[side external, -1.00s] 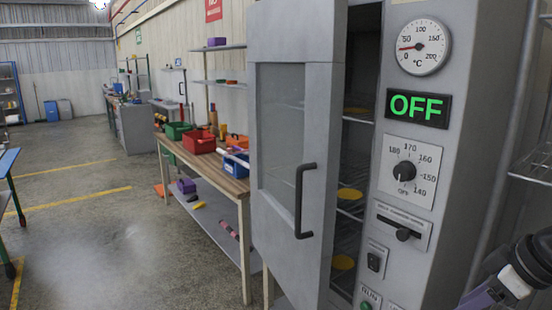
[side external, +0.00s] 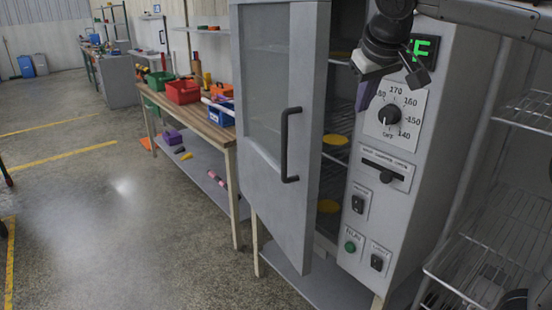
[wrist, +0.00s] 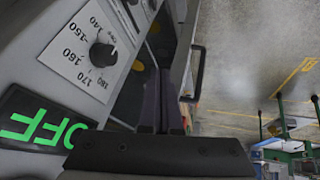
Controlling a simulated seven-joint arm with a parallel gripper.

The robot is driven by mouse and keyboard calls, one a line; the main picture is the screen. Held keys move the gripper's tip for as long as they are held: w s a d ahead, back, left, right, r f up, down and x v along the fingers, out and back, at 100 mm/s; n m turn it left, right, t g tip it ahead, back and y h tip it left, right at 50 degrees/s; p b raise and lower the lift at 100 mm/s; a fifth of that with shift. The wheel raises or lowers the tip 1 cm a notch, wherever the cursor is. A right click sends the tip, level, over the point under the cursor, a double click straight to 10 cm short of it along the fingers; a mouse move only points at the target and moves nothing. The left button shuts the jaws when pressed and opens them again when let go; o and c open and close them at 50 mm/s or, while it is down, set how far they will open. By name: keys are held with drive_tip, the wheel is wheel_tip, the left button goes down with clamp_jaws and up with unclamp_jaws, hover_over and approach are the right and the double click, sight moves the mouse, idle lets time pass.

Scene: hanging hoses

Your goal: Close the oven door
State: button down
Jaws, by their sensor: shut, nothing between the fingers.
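The grey oven door (side external: 308,130) with its glass pane stands ajar in the side external view. Yellow discs on wire racks (side external: 336,139) show through the gap. Its black bar handle (side external: 288,145) faces the room and also shows in the wrist view (wrist: 198,72). The oven body (side external: 435,150) is to the right of the door. My gripper (side external: 366,97) hangs in front of the upper control panel, right of the door edge and apart from the handle. Its purple fingers are together and empty, and they show in the wrist view (wrist: 161,108) near the opening.
The control panel carries a dial (side external: 389,116), a slider (side external: 386,177) and a lit green sign (side external: 426,47), partly covered by my arm. A wire shelf rack (side external: 490,215) stands at right. A workbench (side external: 190,112) with coloured bins is behind the door at left. The floor at left is open.

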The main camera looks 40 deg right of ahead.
drive_tip(key=w+a+f+h, duration=0.1)
drive_tip(key=w+a+f, duration=0.1)
drive_tip(key=w+a, duration=0.3)
drive_tip(key=w+a+f, duration=0.2)
drive_tip(key=w+a, duration=0.1)
drive_tip(key=w, duration=0.5)
drive_tip(key=w+a+f+n, duration=0.2)
drive_tip(key=w+a+f, duration=0.2)
drive_tip(key=a+f, duration=0.3)
drive_tip(key=w+d+f, duration=0.3)
drive_tip(key=d+f, duration=0.5)
drive_tip(key=d, duration=0.1)
drive_tip(key=shift+d+g, duration=0.3)
drive_tip(key=shift+d, duration=0.05)
drive_tip(key=shift+d, duration=0.1)
